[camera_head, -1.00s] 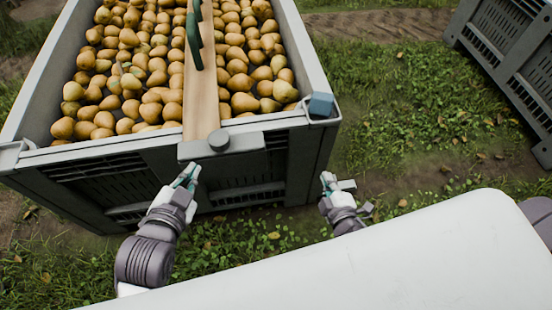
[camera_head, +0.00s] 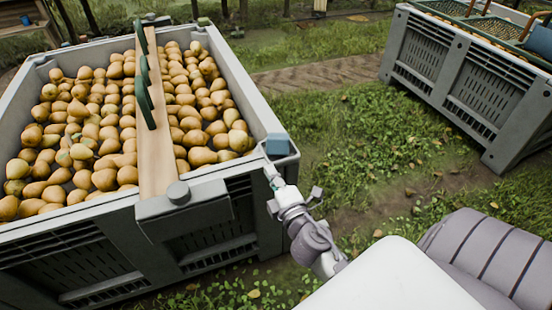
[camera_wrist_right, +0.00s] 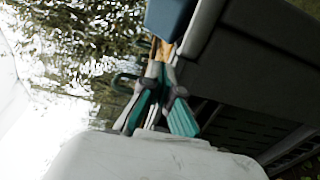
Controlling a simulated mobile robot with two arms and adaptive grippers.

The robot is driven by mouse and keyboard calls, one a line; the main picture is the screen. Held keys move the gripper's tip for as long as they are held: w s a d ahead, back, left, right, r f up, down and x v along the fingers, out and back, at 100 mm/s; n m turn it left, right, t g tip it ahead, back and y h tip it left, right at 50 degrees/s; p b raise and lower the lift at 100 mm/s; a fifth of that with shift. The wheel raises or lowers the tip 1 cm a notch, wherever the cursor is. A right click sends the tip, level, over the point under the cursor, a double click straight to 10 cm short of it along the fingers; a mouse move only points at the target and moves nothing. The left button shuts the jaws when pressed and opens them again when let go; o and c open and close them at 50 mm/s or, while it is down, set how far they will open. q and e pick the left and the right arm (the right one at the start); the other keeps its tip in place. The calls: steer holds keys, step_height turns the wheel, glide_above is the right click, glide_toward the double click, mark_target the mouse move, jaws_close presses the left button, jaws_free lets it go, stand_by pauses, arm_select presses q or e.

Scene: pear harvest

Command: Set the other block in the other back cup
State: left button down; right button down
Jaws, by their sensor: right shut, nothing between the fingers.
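A blue block (camera_head: 277,144) sits at the near right corner of the pear crate (camera_head: 258,110), apparently in a corner cup. It also shows at the top of the wrist view (camera_wrist_right: 168,16). My right gripper (camera_head: 270,174) is just below and in front of the block, outside the crate wall. Its teal fingers (camera_wrist_right: 163,108) look closed together with nothing held, and the block is beyond their tips. A small dark bluish piece (camera_head: 203,22) shows at the crate's far right corner; I cannot tell whether it is in a cup. My left gripper is out of view.
Pears fill the crate on both sides of a wooden board (camera_head: 155,130) with green arches (camera_head: 145,85). A grey knob (camera_head: 178,192) is at the board's near end. A second crate (camera_head: 480,80) stands at the right, with grass (camera_head: 350,140) between.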

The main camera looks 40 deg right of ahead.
mark_target(277, 152)
steer(key=w+d, duration=0.2)
steer(key=d, duration=0.1)
steer(key=shift+w, duration=0.2)
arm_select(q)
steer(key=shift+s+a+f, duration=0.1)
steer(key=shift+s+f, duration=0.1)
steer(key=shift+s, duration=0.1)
arm_select(e)
steer(key=shift+w+d, duration=0.25)
steer(key=shift+w+d, duration=0.2)
steer(key=shift+d, duration=0.15)
steer(key=shift+w+d+r, duration=0.1)
steer(key=shift+w+d, duration=0.1)
steer(key=shift+d, duration=0.35)
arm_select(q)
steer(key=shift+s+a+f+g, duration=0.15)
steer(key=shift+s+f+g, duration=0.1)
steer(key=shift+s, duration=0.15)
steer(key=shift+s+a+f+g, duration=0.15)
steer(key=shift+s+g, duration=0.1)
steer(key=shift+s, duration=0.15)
